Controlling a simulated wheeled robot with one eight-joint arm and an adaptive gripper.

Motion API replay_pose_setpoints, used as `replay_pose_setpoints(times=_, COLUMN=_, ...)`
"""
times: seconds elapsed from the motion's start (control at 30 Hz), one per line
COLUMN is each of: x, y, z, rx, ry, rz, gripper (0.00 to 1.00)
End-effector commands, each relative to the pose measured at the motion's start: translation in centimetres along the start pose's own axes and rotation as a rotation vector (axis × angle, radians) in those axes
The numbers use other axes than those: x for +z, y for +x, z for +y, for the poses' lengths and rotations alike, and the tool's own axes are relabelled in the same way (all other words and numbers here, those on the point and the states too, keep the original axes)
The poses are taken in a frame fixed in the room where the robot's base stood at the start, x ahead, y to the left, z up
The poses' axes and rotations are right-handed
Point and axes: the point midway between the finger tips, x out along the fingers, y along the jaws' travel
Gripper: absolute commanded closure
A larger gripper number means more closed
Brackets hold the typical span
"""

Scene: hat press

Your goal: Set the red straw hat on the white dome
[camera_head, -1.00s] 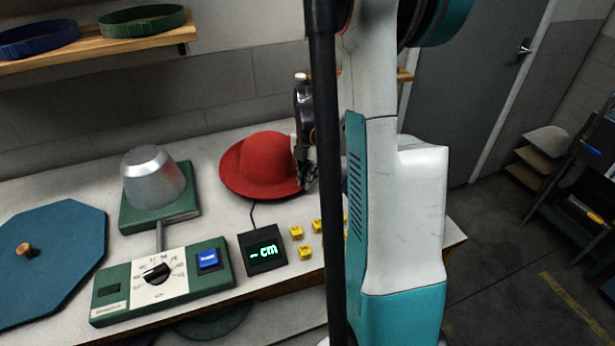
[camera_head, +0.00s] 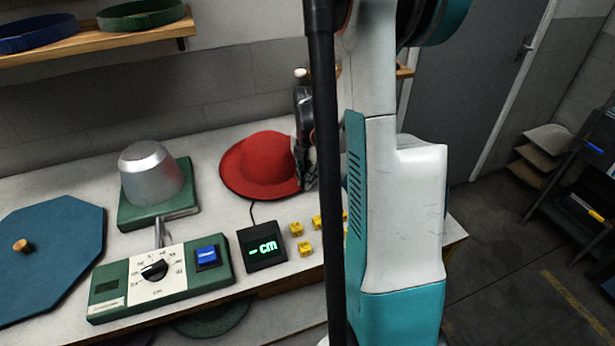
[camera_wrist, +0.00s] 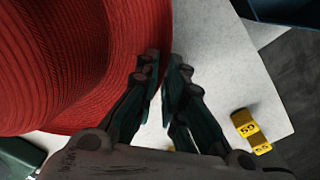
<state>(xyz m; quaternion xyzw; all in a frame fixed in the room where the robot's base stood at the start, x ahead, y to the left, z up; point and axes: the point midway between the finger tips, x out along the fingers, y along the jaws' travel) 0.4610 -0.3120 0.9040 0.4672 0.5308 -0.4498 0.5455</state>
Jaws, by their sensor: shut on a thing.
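The red straw hat (camera_head: 262,160) lies crown up on the white table, towards the back, right of the dome. In the wrist view its woven red surface (camera_wrist: 60,60) fills the left side. My gripper (camera_head: 303,183) is at the right edge of the hat, shut on the brim. In the wrist view my gripper's fingertips (camera_wrist: 164,68) pinch the brim edge. The dome (camera_head: 150,172) looks silver-grey and metallic rather than white. It stands bare on a green base at the left. Part of the hat's right side is hidden by my gripper.
A green control box (camera_head: 160,278) with a dial and blue button stands before the dome. A small display (camera_head: 262,247) and yellow blocks (camera_head: 305,249) sit in front of the hat. A blue octagonal board (camera_head: 50,255) lies left; a shelf (camera_head: 90,45) hangs above.

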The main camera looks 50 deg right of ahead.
Motion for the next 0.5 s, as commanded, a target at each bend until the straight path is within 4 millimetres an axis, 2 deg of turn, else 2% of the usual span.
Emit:
replay_pose_setpoints(times=0.17, x=0.00, y=0.08, z=0.00, rx=0.000, ry=0.000, rz=0.000, gripper=1.00)
replay_pose_setpoints(times=0.2, x=0.00, y=0.08, z=0.00, rx=0.000, ry=0.000, rz=0.000, gripper=0.89)
replay_pose_setpoints(times=0.3, x=0.00, y=0.07, z=0.00, rx=0.000, ry=0.000, rz=0.000, gripper=0.67)
replay_pose_setpoints(times=0.5, x=0.00, y=0.07, z=0.00, rx=0.000, ry=0.000, rz=0.000, gripper=0.67)
